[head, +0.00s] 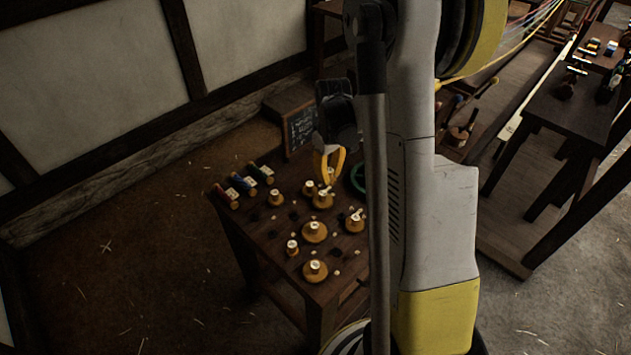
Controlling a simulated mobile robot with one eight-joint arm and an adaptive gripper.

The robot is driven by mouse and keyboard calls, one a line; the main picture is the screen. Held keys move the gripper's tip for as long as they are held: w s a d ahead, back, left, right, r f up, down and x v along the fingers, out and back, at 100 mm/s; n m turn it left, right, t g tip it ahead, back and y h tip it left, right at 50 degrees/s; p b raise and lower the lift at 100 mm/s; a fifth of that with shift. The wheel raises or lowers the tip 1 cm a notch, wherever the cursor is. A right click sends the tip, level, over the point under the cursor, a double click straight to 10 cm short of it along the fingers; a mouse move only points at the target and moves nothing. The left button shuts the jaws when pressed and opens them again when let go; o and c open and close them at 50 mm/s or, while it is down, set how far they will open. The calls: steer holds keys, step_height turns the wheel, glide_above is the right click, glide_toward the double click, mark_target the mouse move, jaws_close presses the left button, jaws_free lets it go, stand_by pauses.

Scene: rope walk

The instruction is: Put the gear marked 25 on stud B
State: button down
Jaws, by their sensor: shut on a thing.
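My gripper (328,180), with yellow fingers, points down over the back of a dark wooden table (262,228). It is shut on a small brass-coloured gear (322,201) with a pale-topped hub, at or just above the tabletop; I cannot tell if it touches. More such gears stand on the table: one in the middle (314,232), one at the front (315,270), one at the right (355,222) and smaller ones around them. The numbers on the gears and the stud letters are too small to read, so I cannot tell which is 25 or which stud is B.
A small chalkboard (301,128) stands behind. A green ring (358,178) is partly hidden by my arm, which also covers the table's right side. Floor at left is clear.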

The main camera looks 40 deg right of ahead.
mark_target(331, 170)
steer(key=shift+d+r, duration=0.2)
steer(key=shift+r, duration=0.4)
steer(key=shift+r+p, duration=1.25)
steer(key=shift+r, duration=0.3)
steer(key=s+f+b, duration=0.4)
steer(key=f, duration=0.1)
steer(key=s+f+b, duration=0.2)
steer(key=f, duration=0.1)
steer(key=shift+s+d+b, duration=0.15)
steer(key=shift+b, duration=0.15)
steer(key=shift+f+b, duration=2.25)
steer(key=shift+f, duration=0.7)
steer(key=shift+f+b, duration=0.5)
steer(key=shift+b, duration=0.1)
steer(key=c, duration=1.3)
jaws_free()
